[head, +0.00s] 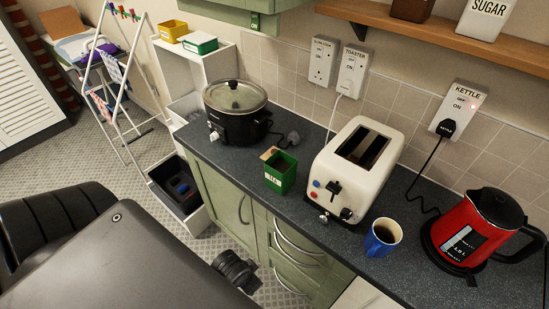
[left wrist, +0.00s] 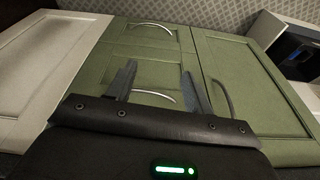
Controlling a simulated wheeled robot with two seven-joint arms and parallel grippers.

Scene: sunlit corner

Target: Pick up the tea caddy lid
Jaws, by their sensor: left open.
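The green tea caddy (head: 281,173) stands upright on the dark worktop, between the slow cooker and the toaster. Its top looks open and dark inside. A small flat brown piece (head: 269,154), which looks like the wooden lid, shows at the caddy's back left edge; I cannot tell whether it rests on the rim or lies behind. My left gripper (left wrist: 160,82) is open and empty in the left wrist view, facing green cabinet fronts. In the head view its dark end (head: 237,270) is low, in front of the cabinets and below the worktop. My right gripper is out of view.
A slow cooker (head: 237,112) stands left of the caddy. A cream toaster (head: 357,168), a blue mug (head: 382,238) and a red kettle (head: 476,232) stand to the right. The worktop's front edge lies between my left gripper and the caddy. Cables trail behind.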

